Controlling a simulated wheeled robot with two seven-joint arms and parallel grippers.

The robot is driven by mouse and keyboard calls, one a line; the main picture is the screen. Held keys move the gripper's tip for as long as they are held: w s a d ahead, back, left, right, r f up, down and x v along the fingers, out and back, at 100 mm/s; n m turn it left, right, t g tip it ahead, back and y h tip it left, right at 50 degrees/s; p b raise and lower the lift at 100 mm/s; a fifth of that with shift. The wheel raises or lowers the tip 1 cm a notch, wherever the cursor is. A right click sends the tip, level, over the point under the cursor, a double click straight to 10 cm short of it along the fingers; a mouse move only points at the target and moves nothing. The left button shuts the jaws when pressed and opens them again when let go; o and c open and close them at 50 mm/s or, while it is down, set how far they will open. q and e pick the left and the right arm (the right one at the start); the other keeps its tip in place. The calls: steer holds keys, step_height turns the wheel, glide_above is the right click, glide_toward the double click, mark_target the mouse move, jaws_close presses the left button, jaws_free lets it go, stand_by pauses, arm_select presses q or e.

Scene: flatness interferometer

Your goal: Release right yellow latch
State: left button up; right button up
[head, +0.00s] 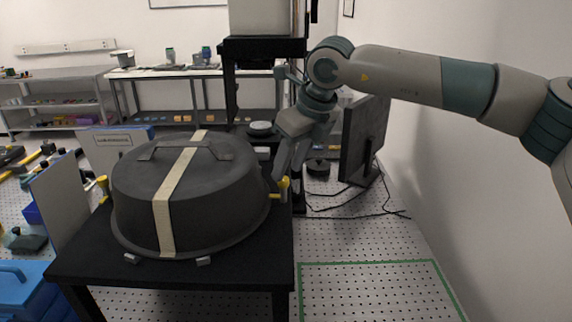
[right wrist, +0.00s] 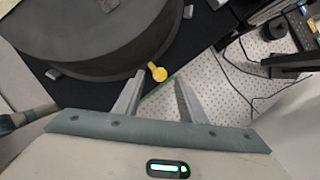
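The right yellow latch (head: 283,187) sits at the right side of a large dark domed cover (head: 215,205) on a black table. The latch also shows in the right wrist view (right wrist: 157,71), with a round yellow end at the cover's rim. My right gripper (right wrist: 159,84) is open, its two fingers spread with the latch just at and between their tips. No contact with the latch is clear. In the head view the right gripper (head: 281,172) comes down beside the cover and partly hides the latch area. My left gripper is not in view.
A left yellow latch (head: 103,184) stands at the cover's other side. A beige strap (head: 168,205) crosses the cover. A black monitor (head: 362,140) and loose cables lie to the right of the table. The perforated floor at right front is clear.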

steer(key=shift+p+x, duration=0.4)
steer(key=shift+x, duration=1.05)
jaws_close()
